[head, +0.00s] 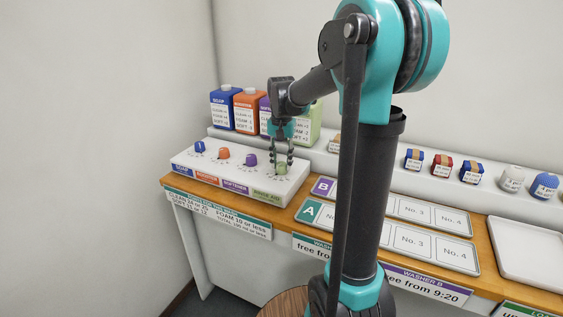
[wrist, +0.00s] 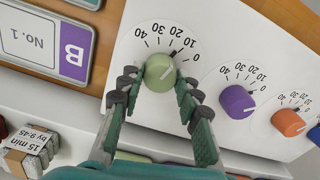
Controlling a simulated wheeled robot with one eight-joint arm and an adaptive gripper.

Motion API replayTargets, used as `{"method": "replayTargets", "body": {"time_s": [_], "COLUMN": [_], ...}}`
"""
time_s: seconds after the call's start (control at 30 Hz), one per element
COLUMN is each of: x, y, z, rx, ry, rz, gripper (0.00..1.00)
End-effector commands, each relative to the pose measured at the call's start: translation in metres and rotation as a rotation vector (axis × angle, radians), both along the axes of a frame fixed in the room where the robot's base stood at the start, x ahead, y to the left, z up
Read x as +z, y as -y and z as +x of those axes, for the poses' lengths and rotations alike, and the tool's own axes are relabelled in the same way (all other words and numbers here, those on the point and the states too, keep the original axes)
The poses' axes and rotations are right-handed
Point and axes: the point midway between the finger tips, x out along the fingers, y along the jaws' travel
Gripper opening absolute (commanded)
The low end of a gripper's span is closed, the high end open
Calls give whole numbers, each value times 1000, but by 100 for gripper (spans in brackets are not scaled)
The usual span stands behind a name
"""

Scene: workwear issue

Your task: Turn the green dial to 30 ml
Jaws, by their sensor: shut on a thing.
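The green dial (wrist: 159,74) is a round knob on the white dispenser panel, with a scale from 0 to 40 around it in the wrist view. Its dark pointer mark appears to lie between 10 and 20. My gripper (wrist: 155,84) has one finger on each side of the dial and is shut on it. In the head view my gripper (head: 282,160) reaches down from above onto the green dial (head: 282,169), at the right end of the panel (head: 235,182). The fingers partly cover the dial there.
A purple dial (wrist: 237,102) and an orange dial (wrist: 287,122) sit beside the green one, with a blue dial (head: 199,147) at the far left. Coloured bottles (head: 249,110) stand behind. A tray marked B (wrist: 73,52) lies close to the panel.

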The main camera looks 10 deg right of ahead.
Motion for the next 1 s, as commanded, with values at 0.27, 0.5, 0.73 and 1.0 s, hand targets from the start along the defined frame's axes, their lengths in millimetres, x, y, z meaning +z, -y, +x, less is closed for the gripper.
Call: {"method": "replayTargets", "body": {"time_s": [0.27, 0.5, 0.73, 1.0], "x": [0, 0, 0, 0], "y": [0, 0, 0, 0], "z": [0, 0, 0, 0], "rx": [259, 468, 619, 715], "ry": [1, 1, 1, 1], "rz": [0, 0, 0, 0], "gripper": [4, 4, 4, 4]}}
